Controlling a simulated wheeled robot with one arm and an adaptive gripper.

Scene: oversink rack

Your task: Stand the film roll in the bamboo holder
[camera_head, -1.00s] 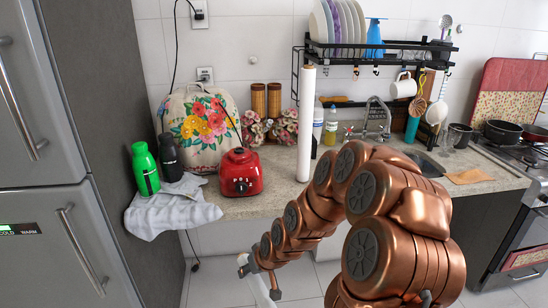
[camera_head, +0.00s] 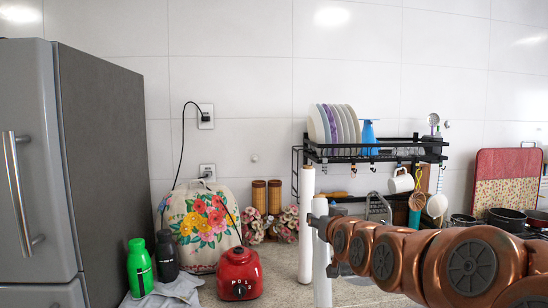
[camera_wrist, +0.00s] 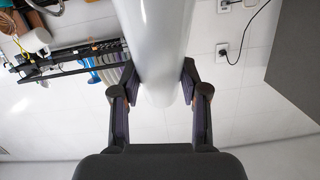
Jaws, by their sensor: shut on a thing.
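My gripper (camera_head: 322,222) is shut on a long white film roll (camera_head: 322,275) near its upper end. The roll hangs upright in front of the counter, its lower end cut off by the frame. In the wrist view the white roll (camera_wrist: 157,40) runs between both fingers of my gripper (camera_wrist: 157,90). A second, similar white roll (camera_head: 306,225) stands upright just behind and left of the held one; its foot is partly hidden. Two brown wooden-looking cylinders (camera_head: 266,196) stand at the back by the wall; I cannot tell whether either is the bamboo holder.
A black rack (camera_head: 380,153) with plates (camera_head: 335,125) and a blue bottle (camera_head: 369,138) is above and right. A red appliance base (camera_head: 239,273), a flowered cover (camera_head: 205,225) and green bottle (camera_head: 139,267) fill the left counter. A white mug (camera_head: 401,181) hangs from the rack.

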